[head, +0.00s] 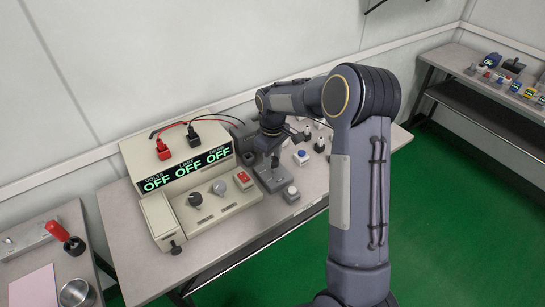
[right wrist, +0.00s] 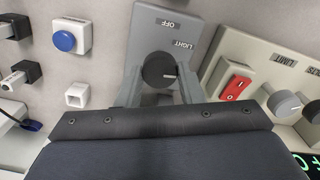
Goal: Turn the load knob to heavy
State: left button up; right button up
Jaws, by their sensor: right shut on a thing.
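The load knob (right wrist: 158,71) is a round black dial with a white pointer line, on a grey box (right wrist: 143,22). Labels OFF and LIGHT are printed on the box, upside down in the right wrist view. The pointer line points to the right there, below the LIGHT label. No HEAVY label is visible; part of the box face is hidden by my gripper. My right gripper (right wrist: 161,84) is shut on the knob, one finger on each side. In the head view the grey box (head: 272,181) stands under the right gripper (head: 272,156). My left gripper is not in view.
A beige tester (head: 215,210) with knobs and a red switch (right wrist: 234,88) stands close to the box. Its display (head: 185,170) reads OFF three times. A blue button (right wrist: 65,41) and several small parts sit on the other side. Red and black leads run behind.

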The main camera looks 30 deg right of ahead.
jog(key=m, duration=0.4)
jog(key=shift+r+m, duration=0.1)
jog(key=shift+m, duration=0.3)
jog(key=m, duration=0.5)
jog(key=shift+d, duration=0.1)
jog(key=m+p, duration=0.1)
jog(key=m, duration=0.4)
jog(key=m+p, duration=0.1)
jog(key=m, duration=0.3)
jog(key=shift+d+m, duration=0.1)
jog(key=shift+m, duration=0.2)
jog(key=o, duration=1)
